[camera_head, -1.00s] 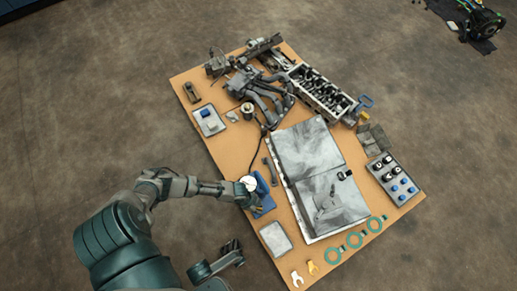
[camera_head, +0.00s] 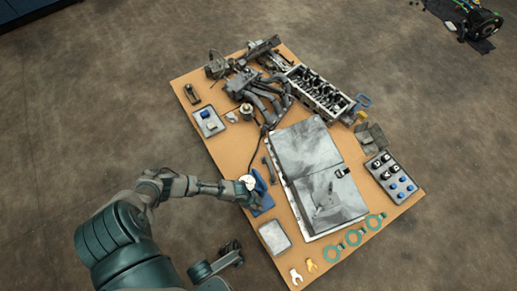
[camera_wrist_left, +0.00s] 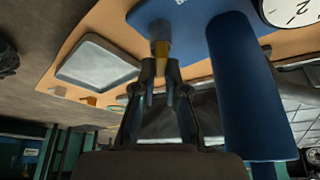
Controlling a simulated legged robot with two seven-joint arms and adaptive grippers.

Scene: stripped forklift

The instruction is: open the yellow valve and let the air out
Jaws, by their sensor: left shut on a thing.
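The blue tool (camera_head: 262,199) with a white round dial (camera_head: 248,182) lies at the board's left edge in the head view. In the left wrist view its blue body (camera_wrist_left: 245,90) fills the upper right, and part of the dial (camera_wrist_left: 292,10) shows in the corner. The small yellow valve (camera_wrist_left: 161,50) sticks out of the blue body towards my fingers. My left gripper (camera_wrist_left: 161,72) is shut on the yellow valve. In the head view my left gripper (camera_head: 241,191) is beside the dial and hides the valve.
A tan board (camera_head: 228,142) carries a large grey metal plate (camera_head: 308,150), an engine head (camera_head: 318,93), a tray of knobs (camera_head: 391,178) and several green rings (camera_head: 354,238). An empty grey tray (camera_head: 274,237) lies just below the blue tool.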

